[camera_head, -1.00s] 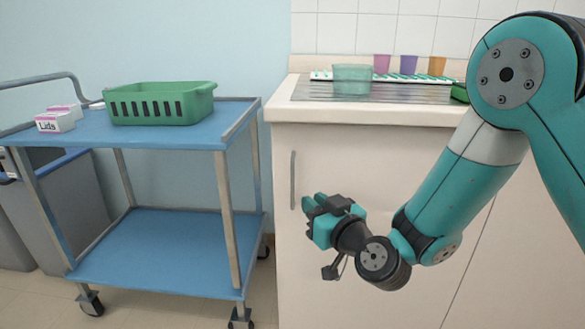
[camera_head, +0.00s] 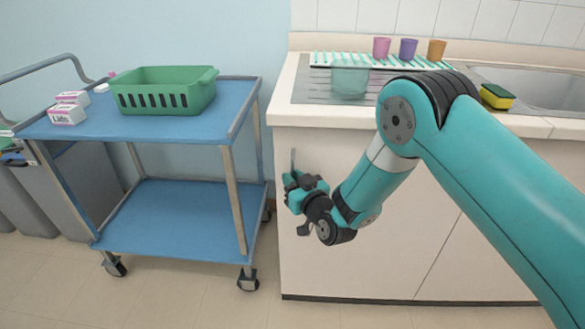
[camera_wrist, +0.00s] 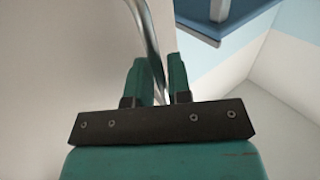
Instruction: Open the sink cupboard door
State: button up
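The sink cupboard door (camera_head: 370,260) is a pale panel below the counter, and it looks closed. Its slim upright metal handle (camera_head: 293,160) is near the left edge; only its top shows in the head view, the rest being behind my gripper (camera_head: 294,188). In the wrist view the handle (camera_wrist: 150,40) runs down between the two teal fingers of my gripper (camera_wrist: 156,70). It lies close to the left finger, with a small gap to the right one. The fingers look apart around the bar, not closed on it.
A blue trolley (camera_head: 165,215) with a green basket (camera_head: 165,105) and white boxes (camera_head: 70,108) stands just left of the cupboard. The counter (camera_head: 290,105) holds cups, a rack and a sponge (camera_head: 497,96) by the sink. Floor in front is clear.

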jog(key=shift+w, duration=0.1)
grip_shut()
jog(key=shift+a+f+b, duration=0.1)
jog(key=shift+f+b, duration=0.05)
jog(key=shift+b, duration=0.25)
